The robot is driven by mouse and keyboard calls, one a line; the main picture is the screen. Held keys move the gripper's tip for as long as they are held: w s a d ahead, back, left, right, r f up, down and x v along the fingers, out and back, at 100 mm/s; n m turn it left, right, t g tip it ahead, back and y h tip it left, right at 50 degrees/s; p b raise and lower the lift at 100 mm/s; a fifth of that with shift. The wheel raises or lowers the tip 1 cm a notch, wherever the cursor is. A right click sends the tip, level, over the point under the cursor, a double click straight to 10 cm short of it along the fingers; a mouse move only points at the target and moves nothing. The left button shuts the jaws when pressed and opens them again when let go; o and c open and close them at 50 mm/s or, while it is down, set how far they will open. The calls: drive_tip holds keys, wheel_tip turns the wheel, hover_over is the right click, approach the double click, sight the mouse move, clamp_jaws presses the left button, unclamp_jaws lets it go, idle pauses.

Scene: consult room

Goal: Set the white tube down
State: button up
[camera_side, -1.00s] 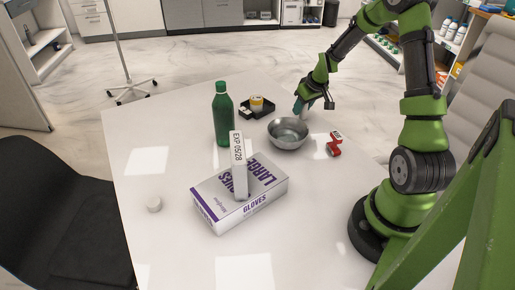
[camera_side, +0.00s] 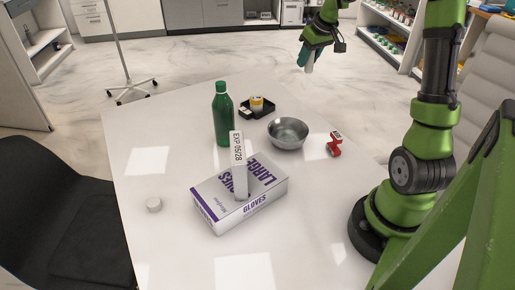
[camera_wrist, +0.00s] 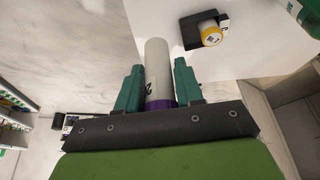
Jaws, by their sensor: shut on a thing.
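My gripper (camera_side: 310,58) is raised above the far end of the table, beyond the steel bowl. Its teal fingers are shut on the white tube (camera_side: 309,67), whose lower end shows below them in the side view. In the wrist view the white tube (camera_wrist: 158,72) lies between the fingers of my gripper (camera_wrist: 157,85), with a purple band at its near end and small dark print on its side. The tube is clear of the table.
The front left is mostly clear.

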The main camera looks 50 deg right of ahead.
wheel_tip(320, 180, up, 4)
drive_tip(key=shift+f, duration=0.15)
drive_tip(key=w+a+r+n+y, duration=0.1)
drive_tip(key=w+a+n, duration=0.15)
drive_tip(key=a, duration=0.65)
drive_tip(key=w+a+r+n+y, duration=0.15)
drive_tip(key=a+n, duration=0.25)
drive_tip(key=a, duration=0.5)
drive_tip(key=s+a+n+g+y, duration=0.1)
drive_tip(key=s+a+n, duration=0.25)
drive_tip(key=a, duration=0.75)
drive_tip(key=s+a+n+g+y, duration=0.15)
drive_tip(key=a+n, duration=0.25)
drive_tip(key=a, duration=0.7)
drive_tip(key=s+a+f+n+g, duration=0.3)
drive_tip(key=s+a+n, duration=0.6)
drive_tip(key=s+a, duration=0.8)
drive_tip(key=shift+n+y, duration=0.3)
drive_tip(key=shift+y, duration=0.1)
drive_tip(key=f, duration=1)
drive_tip(key=s+d+f, duration=0.1)
drive_tip(key=f, duration=0.5)
drive_tip(key=shift+s, duration=0.1)
drive_tip(key=shift+d+f, duration=0.1)
drive_tip(key=shift+f, duration=2.1)
drive_tip(key=shift+f, duration=0.1)
